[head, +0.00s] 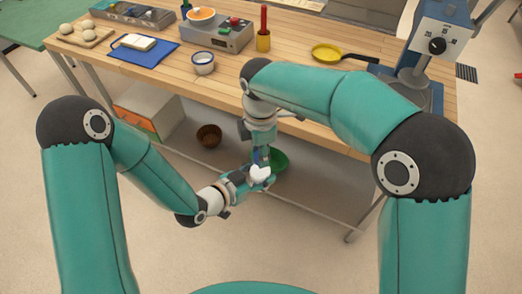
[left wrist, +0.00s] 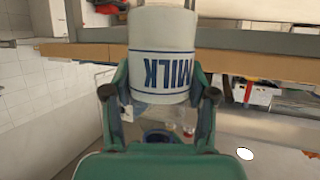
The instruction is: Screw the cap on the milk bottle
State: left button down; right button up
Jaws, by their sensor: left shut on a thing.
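The milk bottle (left wrist: 163,35) is white with blue "MILK" lettering and blue bands, and fills the space between my left fingers in the left wrist view. In the head view a small white part of the bottle (head: 261,173) shows at my left gripper. My left gripper (head: 255,177) is shut on the bottle, in the air in front of the table. My right gripper (head: 262,157) points down just above the bottle. Its fingers are small and partly overlapped, so I cannot tell whether they are open or hold something. I cannot make out the cap.
The wooden table (head: 330,97) is behind my grippers.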

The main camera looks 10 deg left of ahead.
grip_shut()
jog(key=m, duration=0.4)
jog(key=shift+m, duration=0.3)
jog(key=m, duration=1.2)
jog(key=shift+m, duration=0.4)
jog(key=m, duration=0.7)
jog(key=o, duration=0.7)
grip_release()
notch_tip(320, 180, up, 12)
